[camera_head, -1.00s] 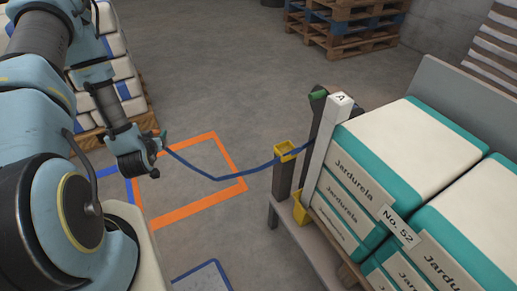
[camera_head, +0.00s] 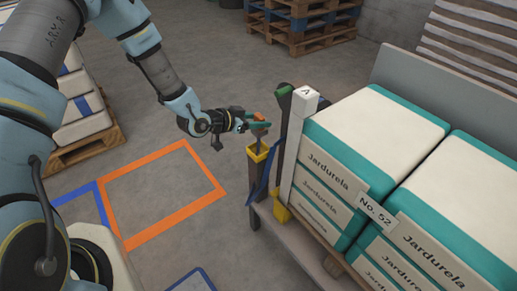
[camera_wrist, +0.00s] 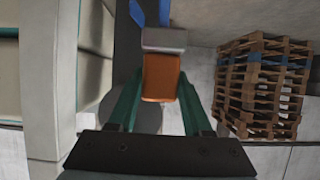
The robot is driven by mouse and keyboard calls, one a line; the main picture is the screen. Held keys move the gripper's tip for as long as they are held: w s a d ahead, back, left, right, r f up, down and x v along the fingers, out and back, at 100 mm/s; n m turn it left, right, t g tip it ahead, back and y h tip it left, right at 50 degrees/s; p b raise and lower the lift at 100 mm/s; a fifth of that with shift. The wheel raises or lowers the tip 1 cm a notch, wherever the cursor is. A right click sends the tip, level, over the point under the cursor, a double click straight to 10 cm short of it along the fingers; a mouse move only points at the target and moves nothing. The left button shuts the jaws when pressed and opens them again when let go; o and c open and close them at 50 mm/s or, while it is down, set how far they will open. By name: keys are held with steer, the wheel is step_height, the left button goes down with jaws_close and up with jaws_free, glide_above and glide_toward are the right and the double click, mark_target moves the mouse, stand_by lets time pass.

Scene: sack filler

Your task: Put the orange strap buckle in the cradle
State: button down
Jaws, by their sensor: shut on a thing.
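My gripper (camera_head: 257,125) is shut on the orange strap buckle (camera_wrist: 160,77), which sits between its green fingers in the wrist view. A pale grey piece shows at the buckle's far end. In the head view the buckle (camera_head: 259,117) is small and partly covered by the fingers. The yellow cradle (camera_head: 257,154) tops a dark post, just below my gripper. I cannot tell whether buckle and cradle touch. The blue strap (camera_head: 259,186) hangs slack beside the post; bits of blue also show in the wrist view.
A white post marked A (camera_head: 299,130) and a green-topped dark post (camera_head: 284,92) stand close right of the cradle. Stacked teal and white sacks (camera_head: 375,128) fill the right. Pallets (camera_head: 300,25) stand at the back. The floor inside the orange outline (camera_head: 160,195) is clear.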

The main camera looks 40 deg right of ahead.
step_height(320, 180, down, 9)
steer(key=shift+p, duration=0.7)
steer(key=shift+f, duration=0.1)
steer(key=shift+c, duration=1.6)
jaws_free()
